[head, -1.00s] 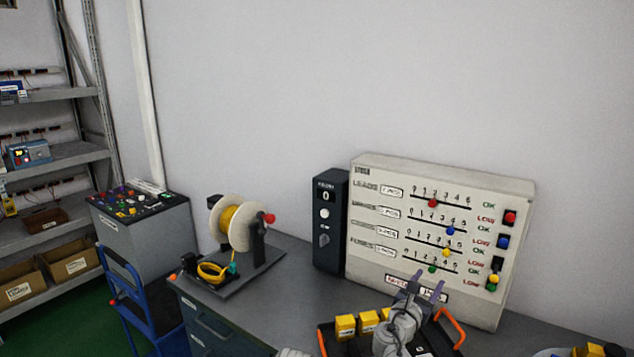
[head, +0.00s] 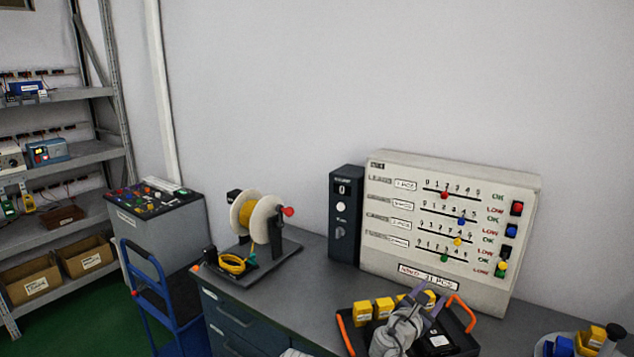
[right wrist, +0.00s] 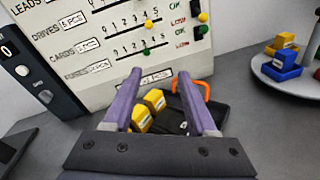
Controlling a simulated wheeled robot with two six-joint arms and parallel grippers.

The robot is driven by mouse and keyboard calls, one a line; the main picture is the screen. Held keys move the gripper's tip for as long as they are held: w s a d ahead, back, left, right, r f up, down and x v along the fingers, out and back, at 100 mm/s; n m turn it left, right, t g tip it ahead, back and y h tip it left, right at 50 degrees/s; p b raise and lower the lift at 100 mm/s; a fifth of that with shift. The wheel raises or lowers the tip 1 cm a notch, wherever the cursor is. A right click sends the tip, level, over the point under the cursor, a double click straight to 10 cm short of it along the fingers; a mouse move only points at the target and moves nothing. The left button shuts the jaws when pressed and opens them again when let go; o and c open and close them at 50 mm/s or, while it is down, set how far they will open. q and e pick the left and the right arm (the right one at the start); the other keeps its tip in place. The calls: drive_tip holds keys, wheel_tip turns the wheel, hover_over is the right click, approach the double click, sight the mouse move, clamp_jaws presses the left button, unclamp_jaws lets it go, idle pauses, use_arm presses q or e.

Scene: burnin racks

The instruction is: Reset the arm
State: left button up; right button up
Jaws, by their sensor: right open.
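My right gripper (head: 430,297) is open with nothing between its purple fingers. In the head view it is above the black tray with orange handles on the bench, in front of the white board. In the right wrist view its two fingers (right wrist: 160,76) are spread apart and point toward the board, with yellow blocks (right wrist: 147,110) in the tray behind and below them. My left gripper is not in view.
The white counting board (head: 450,235) stands on the grey bench (head: 300,300) beside a dark box (head: 345,213). A cable spool (head: 256,218) stands left. A round tray (right wrist: 300,80) with blue and yellow blocks is at the right. A blue cart (head: 160,300) stands left of the bench.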

drive_tip(key=s+a+f+m+g+y, duration=0.2)
drive_tip(key=s+a+f+m+g, duration=0.1)
drive_tip(key=s+a+f+m, duration=0.25)
drive_tip(key=s+a+f+m+g+y, duration=0.2)
drive_tip(key=s+f+m+g, duration=0.2)
drive_tip(key=f+m, duration=0.35)
drive_tip(key=s+a+f+m+g+y, duration=0.3)
drive_tip(key=s+a, duration=0.3)
drive_tip(key=a, duration=0.1)
drive_tip(key=s+a+f+m+g+y, duration=0.3)
drive_tip(key=s+a, duration=0.4)
drive_tip(key=shift+a+f+m, duration=0.2)
drive_tip(key=shift+f+m, duration=0.1)
drive_tip(key=shift+m, duration=0.1)
idle(1.0)
